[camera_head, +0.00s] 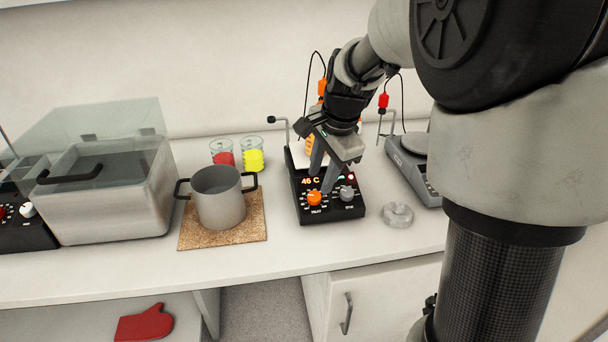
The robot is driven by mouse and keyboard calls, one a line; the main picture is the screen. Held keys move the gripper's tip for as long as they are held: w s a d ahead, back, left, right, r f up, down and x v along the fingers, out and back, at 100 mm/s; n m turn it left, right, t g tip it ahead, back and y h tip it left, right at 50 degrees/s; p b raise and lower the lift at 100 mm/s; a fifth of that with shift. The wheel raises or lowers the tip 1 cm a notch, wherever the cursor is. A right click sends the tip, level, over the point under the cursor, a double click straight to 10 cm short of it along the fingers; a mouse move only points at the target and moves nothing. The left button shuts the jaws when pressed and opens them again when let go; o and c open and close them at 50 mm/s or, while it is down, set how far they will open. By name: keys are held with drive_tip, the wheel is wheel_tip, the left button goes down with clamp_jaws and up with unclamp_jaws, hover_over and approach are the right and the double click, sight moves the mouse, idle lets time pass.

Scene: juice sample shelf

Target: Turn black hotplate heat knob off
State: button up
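The black hotplate (331,212) stands on the bench near the middle of the view. Its lit display reads 46 C. An orange knob (314,198) is at the left of its sloped front panel and a grey knob (347,194) at the right. Which one sets the heat is too small to read. My gripper (320,183) points down over the panel, with its two grey fingers a little apart and nothing visible between them. The fingertips are just above and behind the orange knob; whether they touch the panel I cannot tell. My gripper hides much of the hotplate's top.
A grey pot (219,199) stands on a cork mat (198,237) at left. Beakers of red (223,157) and yellow (253,160) contents stand behind. A clear-lidded bath (110,205) is far left. A glass dish (397,215) and a grey hotplate (413,169) are at right.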

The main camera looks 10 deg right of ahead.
sight(315, 195)
drive_tip(key=x, duration=0.6)
drive_tip(key=shift+w+f+b, duration=0.1)
drive_tip(key=shift+f+b, duration=0.2)
drive_tip(key=shift+b, duration=0.1)
drive_tip(key=c, duration=0.8)
drive_tip(key=shift+n, duration=0.4)
drive_tip(key=n+p, duration=0.1)
drive_tip(key=n, duration=0.4)
drive_tip(key=shift+r+n+g, duration=0.1)
drive_tip(key=shift+n+g, duration=0.2)
drive_tip(key=n+h+p, duration=0.1)
drive_tip(key=n, duration=0.4)
drive_tip(key=shift+w+a, duration=0.1)
drive_tip(key=shift+n, duration=0.3)
